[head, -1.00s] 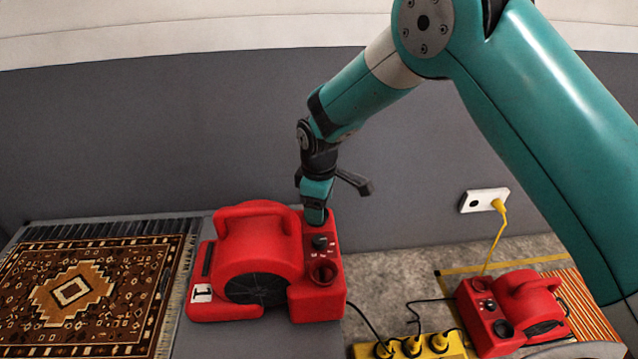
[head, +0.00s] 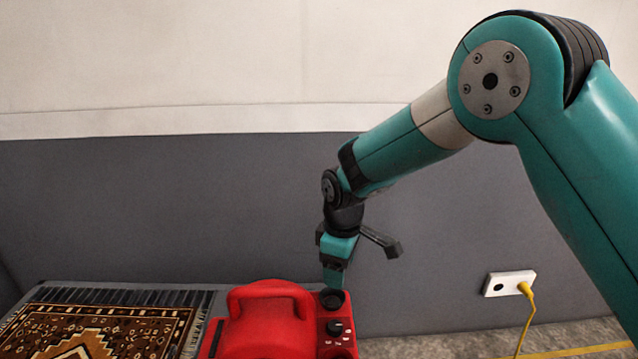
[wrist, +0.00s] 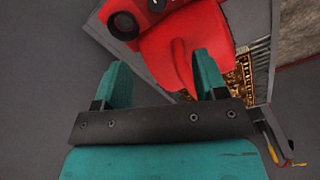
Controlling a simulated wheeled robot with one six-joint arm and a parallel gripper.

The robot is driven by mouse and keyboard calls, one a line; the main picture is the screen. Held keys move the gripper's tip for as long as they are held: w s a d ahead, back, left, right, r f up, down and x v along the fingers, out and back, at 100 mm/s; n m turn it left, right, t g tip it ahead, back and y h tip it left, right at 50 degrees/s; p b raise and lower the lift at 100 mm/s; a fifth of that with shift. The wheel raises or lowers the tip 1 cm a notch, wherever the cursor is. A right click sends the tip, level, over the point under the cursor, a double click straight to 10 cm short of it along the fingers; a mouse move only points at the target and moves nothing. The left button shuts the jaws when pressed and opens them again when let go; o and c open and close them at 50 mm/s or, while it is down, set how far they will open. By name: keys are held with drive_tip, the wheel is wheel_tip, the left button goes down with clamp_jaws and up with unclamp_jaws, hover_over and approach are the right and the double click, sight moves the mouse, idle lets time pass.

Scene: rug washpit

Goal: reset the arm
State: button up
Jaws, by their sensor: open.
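My gripper (head: 333,278) hangs from my bent teal arm, just above the back right part of a red blower (head: 270,320) in the head view. In the wrist view its two teal fingers (wrist: 160,85) are apart with nothing between them. The red blower (wrist: 185,45) shows beyond the fingertips there, with its round dark socket and part of its handle. The gripper appears clear of the blower, though the gap is hard to judge in the head view. The blower's lower part is cut off by the head view's bottom edge.
A patterned brown rug (head: 100,335) lies left of the blower. A grey wall (head: 180,210) stands close behind, with a white socket (head: 508,284) and yellow plug (head: 524,288) at the right. The space above the blower is free apart from my arm.

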drive_tip(key=s+d+r+m+y, duration=0.1)
drive_tip(key=s+d+r+m, duration=0.15)
drive_tip(key=s+r, duration=0.4)
drive_tip(key=s+d+r+m+y, duration=0.1)
drive_tip(key=s+d+r, duration=0.2)
drive_tip(key=s+r, duration=0.35)
drive_tip(key=s+d+r+m+y, duration=0.1)
drive_tip(key=s+d+r, duration=0.1)
drive_tip(key=s, duration=0.6)
drive_tip(key=s+d+r+m+y, duration=0.1)
drive_tip(key=s+d+r+m, duration=0.15)
drive_tip(key=s, duration=0.45)
wheel_tip(320, 180, up, 13)
drive_tip(key=p, duration=1.3)
drive_tip(key=shift+a+n+p, duration=0.3)
drive_tip(key=shift+a, duration=0.05)
drive_tip(key=shift+r, duration=0.1)
